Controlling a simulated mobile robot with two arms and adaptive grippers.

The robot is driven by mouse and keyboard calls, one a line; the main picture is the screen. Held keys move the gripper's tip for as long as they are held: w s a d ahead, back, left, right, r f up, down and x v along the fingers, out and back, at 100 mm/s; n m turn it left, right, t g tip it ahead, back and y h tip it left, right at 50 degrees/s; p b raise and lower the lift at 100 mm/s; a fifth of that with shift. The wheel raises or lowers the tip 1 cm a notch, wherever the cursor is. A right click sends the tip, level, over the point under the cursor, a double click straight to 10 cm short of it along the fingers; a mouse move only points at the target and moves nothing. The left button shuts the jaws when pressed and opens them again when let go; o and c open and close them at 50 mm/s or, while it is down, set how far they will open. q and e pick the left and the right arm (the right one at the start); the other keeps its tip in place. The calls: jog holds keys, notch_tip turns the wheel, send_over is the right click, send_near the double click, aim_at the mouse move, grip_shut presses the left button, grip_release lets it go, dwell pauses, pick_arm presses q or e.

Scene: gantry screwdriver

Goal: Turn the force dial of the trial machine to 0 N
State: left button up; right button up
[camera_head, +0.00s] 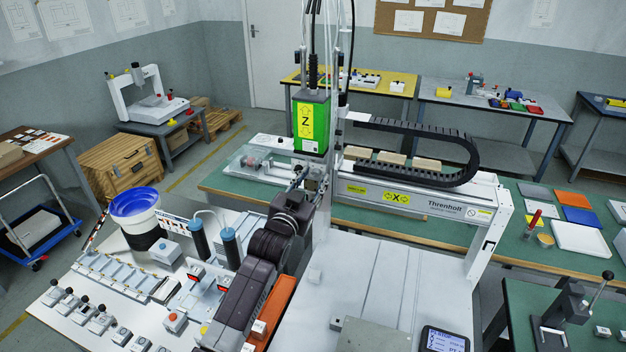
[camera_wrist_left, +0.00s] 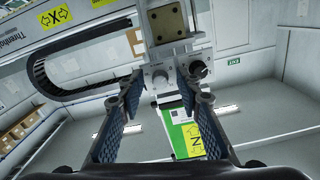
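The trial machine is the gantry with a green Z unit (camera_head: 310,120) and a white X beam (camera_head: 410,200). My left gripper (camera_head: 299,176) is close below the Z unit in the head view. In the left wrist view a light grey panel carries a pale round knob (camera_wrist_left: 160,78) and a dark knob (camera_wrist_left: 198,69) to its right. I cannot tell which is the force dial or read its setting. My left gripper (camera_wrist_left: 160,86) is open, its fingers either side of the pale knob's line of sight; contact is not clear. The knobs are not discernible in the head view. My right gripper is not in view.
A black cable chain (camera_head: 440,140) runs along the beam. A bowl feeder with a blue bowl (camera_head: 135,203) and small fixtures stand left of my arm. A small display (camera_head: 443,340) stands at the front right. The white plate (camera_head: 400,285) right of my arm is mostly bare.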

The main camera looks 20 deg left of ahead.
pick_arm(q)
jog(key=s, duration=1.2)
jog(key=shift+a, duration=0.2)
